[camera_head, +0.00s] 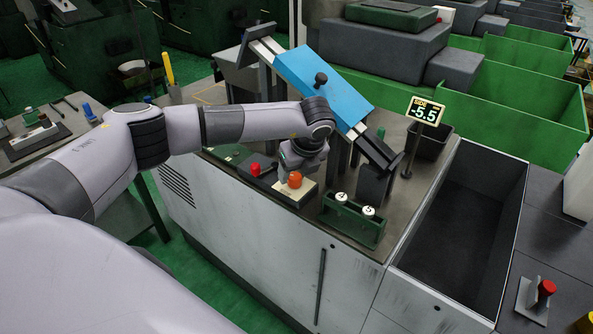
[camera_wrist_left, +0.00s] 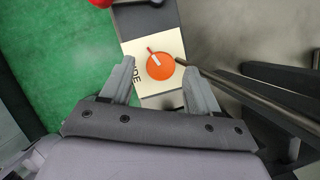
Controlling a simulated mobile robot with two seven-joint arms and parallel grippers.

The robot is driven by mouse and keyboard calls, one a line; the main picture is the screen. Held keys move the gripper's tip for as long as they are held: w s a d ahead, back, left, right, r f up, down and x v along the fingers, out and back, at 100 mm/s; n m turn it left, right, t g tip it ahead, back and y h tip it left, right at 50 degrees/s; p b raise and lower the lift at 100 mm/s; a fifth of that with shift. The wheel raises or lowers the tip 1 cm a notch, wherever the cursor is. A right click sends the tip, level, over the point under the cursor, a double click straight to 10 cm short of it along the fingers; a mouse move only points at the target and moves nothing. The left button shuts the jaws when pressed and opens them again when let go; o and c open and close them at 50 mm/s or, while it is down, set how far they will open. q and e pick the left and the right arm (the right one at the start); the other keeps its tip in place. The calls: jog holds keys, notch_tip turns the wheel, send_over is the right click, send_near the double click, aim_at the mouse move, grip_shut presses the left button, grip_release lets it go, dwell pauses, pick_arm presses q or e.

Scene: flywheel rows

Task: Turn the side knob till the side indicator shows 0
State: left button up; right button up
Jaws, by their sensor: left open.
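The side knob (camera_head: 295,180) is orange and round, on a pale plate on the machine top. In the left wrist view the knob (camera_wrist_left: 160,66) has a white pointer mark with a red tip, and its plate (camera_wrist_left: 146,47) has partly hidden lettering ending in "IDE". The side indicator (camera_head: 425,110) is a small sign on a post reading -5.5 in yellow-green and white. My left gripper (camera_head: 286,176) is just beside and above the knob. Its two fingers (camera_wrist_left: 156,86) are open, apart on either side of the knob's near edge, with nothing held. My right gripper is not in view.
A red knob (camera_head: 255,169) stands left of the orange one. A green holder (camera_head: 353,220) with two white-topped pieces stands right of it. A tilted blue panel (camera_head: 322,82) rises behind. A deep dark bin (camera_head: 462,230) lies at the right.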

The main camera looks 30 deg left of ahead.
pick_arm(q)
jog(key=shift+x, duration=0.9)
jog(key=c, duration=1)
jog(key=shift+m, duration=0.3)
